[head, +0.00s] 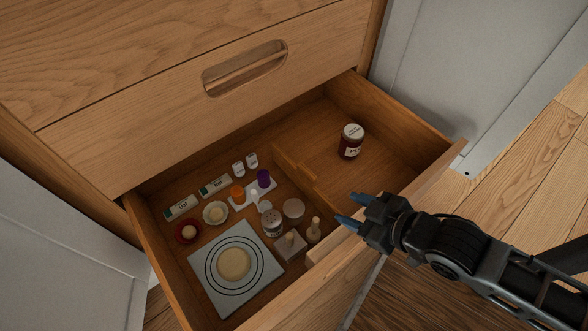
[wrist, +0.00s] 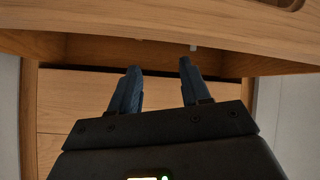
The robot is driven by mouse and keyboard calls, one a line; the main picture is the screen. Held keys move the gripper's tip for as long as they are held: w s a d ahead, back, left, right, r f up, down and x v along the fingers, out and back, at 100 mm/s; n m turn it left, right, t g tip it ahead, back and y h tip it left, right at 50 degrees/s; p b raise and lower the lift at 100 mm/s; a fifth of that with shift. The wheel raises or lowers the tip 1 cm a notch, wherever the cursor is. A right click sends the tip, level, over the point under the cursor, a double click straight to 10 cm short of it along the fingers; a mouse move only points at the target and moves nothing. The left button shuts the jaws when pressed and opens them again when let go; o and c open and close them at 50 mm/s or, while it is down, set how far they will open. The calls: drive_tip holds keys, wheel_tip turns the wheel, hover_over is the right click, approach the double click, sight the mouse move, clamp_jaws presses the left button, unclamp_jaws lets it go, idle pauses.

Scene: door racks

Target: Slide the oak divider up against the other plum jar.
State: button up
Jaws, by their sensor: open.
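The oak divider (head: 289,163) stands upright across the open drawer, with a small raised tab on it. One dark plum-coloured jar (head: 351,141) with a white lid stands in the right compartment. A wide gap of bare drawer floor separates it from the divider. I see no second jar like it. My gripper (head: 345,208) is open and empty, above the drawer's front edge, to the right of and nearer than the divider. In the wrist view its two blue fingers (wrist: 159,70) are spread apart; neither the divider nor the jar can be made out there.
The left compartment holds a grey mat (head: 205,270) with a round pale disc, small boxes (head: 214,186), an orange-topped container (head: 238,194), a purple one (head: 264,179) and several small jars. The drawer's front wall (head: 415,186) runs beneath my gripper. A closed drawer (head: 170,110) is above.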

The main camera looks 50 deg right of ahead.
drive_tip(key=w+d+f+m+g+h+p, duration=0.1)
drive_tip(key=w+d+f+m+g+p, duration=0.1)
drive_tip(key=w+d+f+g, duration=0.6)
wheel_tip(320, 180, up, 4)
drive_tip(key=m+g+y+p, duration=0.1)
drive_tip(key=m+g+y, duration=0.1)
drive_tip(key=y, duration=0.1)
hover_over(306, 170)
drive_tip(key=shift+s+d+f, duration=0.2)
drive_tip(key=shift+d, duration=0.1)
drive_tip(key=shift+w+a+r, duration=0.15)
drive_tip(key=shift+w+a, duration=0.05)
drive_tip(key=shift+f, duration=0.45)
wheel_tip(306, 170, down, 7)
drive_tip(key=b, duration=0.3)
drive_tip(key=shift+r, duration=0.1)
clamp_jaws()
